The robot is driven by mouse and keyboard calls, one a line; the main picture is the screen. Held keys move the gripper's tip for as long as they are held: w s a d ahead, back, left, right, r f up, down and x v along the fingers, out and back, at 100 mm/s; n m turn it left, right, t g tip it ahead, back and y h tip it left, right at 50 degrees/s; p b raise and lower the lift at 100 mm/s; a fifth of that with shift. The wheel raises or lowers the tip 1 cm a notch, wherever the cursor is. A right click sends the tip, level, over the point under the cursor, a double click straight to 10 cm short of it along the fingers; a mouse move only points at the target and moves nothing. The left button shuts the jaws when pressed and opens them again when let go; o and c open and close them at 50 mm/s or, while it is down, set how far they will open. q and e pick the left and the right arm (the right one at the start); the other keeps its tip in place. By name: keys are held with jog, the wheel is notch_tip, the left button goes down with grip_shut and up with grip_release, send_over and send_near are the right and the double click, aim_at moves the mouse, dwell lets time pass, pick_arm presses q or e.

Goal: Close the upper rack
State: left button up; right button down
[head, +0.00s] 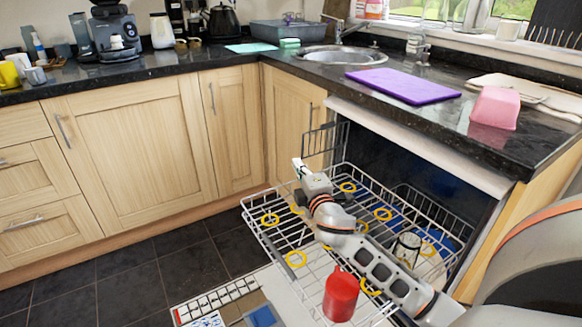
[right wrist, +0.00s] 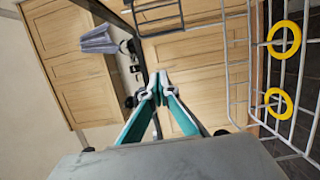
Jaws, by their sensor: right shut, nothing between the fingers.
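The upper rack (head: 262,228), white wire with yellow rings, is pulled out of the dishwasher (head: 420,150) under the counter. A red cup (head: 341,294) and a glass (head: 406,248) show at its near right part. My right gripper (head: 298,168) is shut and empty; in the head view it overlaps the rack's far left part, and contact cannot be told. In the right wrist view the fingertips (right wrist: 158,80) meet in front of cabinet doors, with the rack's wires and yellow rings (right wrist: 284,37) to their right. My left gripper is not in view.
Wooden cabinets (head: 130,140) line the back and left. The dark counter (head: 420,118) overhangs the dishwasher and bears a purple board (head: 402,86) and a pink container (head: 494,108). Dark floor tiles (head: 120,285) are clear at left. Other items lie below the rack (head: 215,300).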

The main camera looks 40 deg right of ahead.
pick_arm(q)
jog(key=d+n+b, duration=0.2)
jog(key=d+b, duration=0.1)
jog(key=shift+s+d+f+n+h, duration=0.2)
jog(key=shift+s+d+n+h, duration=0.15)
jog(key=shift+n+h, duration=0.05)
pick_arm(e)
jog(key=w+d, duration=0.6)
jog(key=d, duration=0.1)
jog(key=shift+w+d, duration=0.3)
jog(key=shift+d, duration=0.1)
jog(key=shift+f, duration=0.1)
